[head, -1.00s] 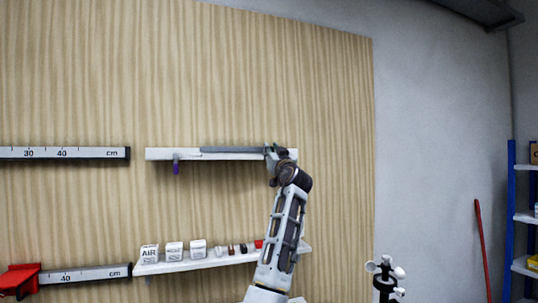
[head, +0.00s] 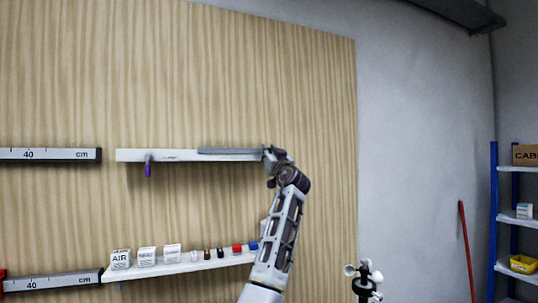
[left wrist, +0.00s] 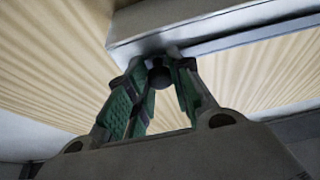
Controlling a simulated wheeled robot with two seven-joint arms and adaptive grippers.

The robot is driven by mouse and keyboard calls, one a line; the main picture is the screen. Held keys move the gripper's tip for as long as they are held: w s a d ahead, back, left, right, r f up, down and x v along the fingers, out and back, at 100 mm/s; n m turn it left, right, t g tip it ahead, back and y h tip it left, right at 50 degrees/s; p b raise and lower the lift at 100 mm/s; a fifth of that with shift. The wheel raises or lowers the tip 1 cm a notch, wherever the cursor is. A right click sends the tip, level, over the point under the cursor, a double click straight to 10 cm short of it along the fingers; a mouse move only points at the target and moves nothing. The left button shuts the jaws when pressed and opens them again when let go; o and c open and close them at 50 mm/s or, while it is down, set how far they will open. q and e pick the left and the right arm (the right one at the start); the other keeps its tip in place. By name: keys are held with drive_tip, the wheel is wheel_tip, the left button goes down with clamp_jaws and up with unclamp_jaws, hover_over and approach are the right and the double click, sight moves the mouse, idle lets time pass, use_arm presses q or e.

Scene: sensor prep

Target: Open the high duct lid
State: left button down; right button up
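The high duct (head: 150,156) is a long white rail on the wooden panel. Its grey lid (head: 230,151) covers the right part along the top, and the left part is bare. My left gripper (head: 270,153) is at the lid's right end, in front of the duct's right end. In the left wrist view, the green-padded fingers (left wrist: 160,78) are closed around a small dark knob (left wrist: 160,74) just below the pale duct edge (left wrist: 240,35). The fingertips partly hide the knob. My right gripper is not in view.
A purple piece (head: 148,170) hangs from the duct's left part. Below, a white shelf (head: 185,266) holds labelled blocks and several small coloured pieces. Centimetre scales (head: 50,155) are at left. A dark stand with white cups (head: 365,280) is at lower right. Blue shelving (head: 494,220) stands far right.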

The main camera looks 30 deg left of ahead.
use_arm(q)
drive_tip(key=c, duration=1.2)
unclamp_jaws()
drive_tip(key=shift+s, duration=0.1)
drive_tip(key=shift+c, duration=0.2)
drive_tip(key=v, duration=1.2)
